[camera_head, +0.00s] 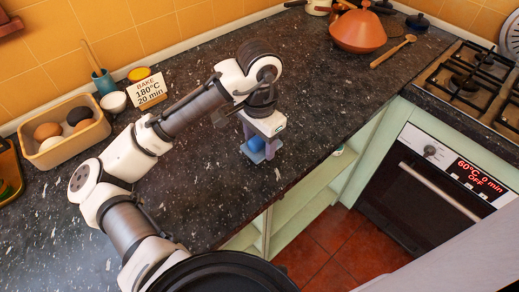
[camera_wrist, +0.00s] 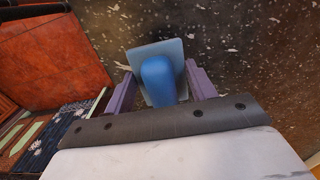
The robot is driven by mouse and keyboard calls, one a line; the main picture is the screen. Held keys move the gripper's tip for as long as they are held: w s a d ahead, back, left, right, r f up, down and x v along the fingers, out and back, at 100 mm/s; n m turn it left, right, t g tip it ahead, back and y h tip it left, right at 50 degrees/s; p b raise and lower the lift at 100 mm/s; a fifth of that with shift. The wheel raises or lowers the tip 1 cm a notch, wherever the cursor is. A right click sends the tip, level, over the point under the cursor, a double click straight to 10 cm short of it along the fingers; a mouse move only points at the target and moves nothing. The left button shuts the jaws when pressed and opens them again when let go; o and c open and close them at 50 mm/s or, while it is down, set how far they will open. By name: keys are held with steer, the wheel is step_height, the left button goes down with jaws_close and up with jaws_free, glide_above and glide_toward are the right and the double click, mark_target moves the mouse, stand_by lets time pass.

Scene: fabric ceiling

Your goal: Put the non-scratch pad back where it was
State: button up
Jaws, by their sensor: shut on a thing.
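The pad is a blue-handled block with a flat grey-blue base (camera_wrist: 159,78). In the wrist view it sits between the two purple fingers of my gripper (camera_wrist: 160,92), which is shut on it. In the head view my gripper (camera_head: 259,150) points down at the dark countertop near its front edge, and the blue pad (camera_head: 256,143) shows between the fingers. I cannot tell whether the pad touches the counter.
A tagine (camera_head: 358,32) and wooden spoon (camera_head: 393,52) are at the back. Open shelves (camera_head: 318,188) lie below the counter edge, beside the oven (camera_head: 430,185).

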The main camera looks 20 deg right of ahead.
mark_target(260, 152)
steer(key=shift+f, duration=2.05)
steer(key=o, duration=1)
steer(key=shift+f, duration=0.1)
steer(key=shift+c, duration=0.2)
step_height(260, 152, up, 12)
steer(key=shift+r, duration=0.15)
steer(key=shift+s, duration=0.1)
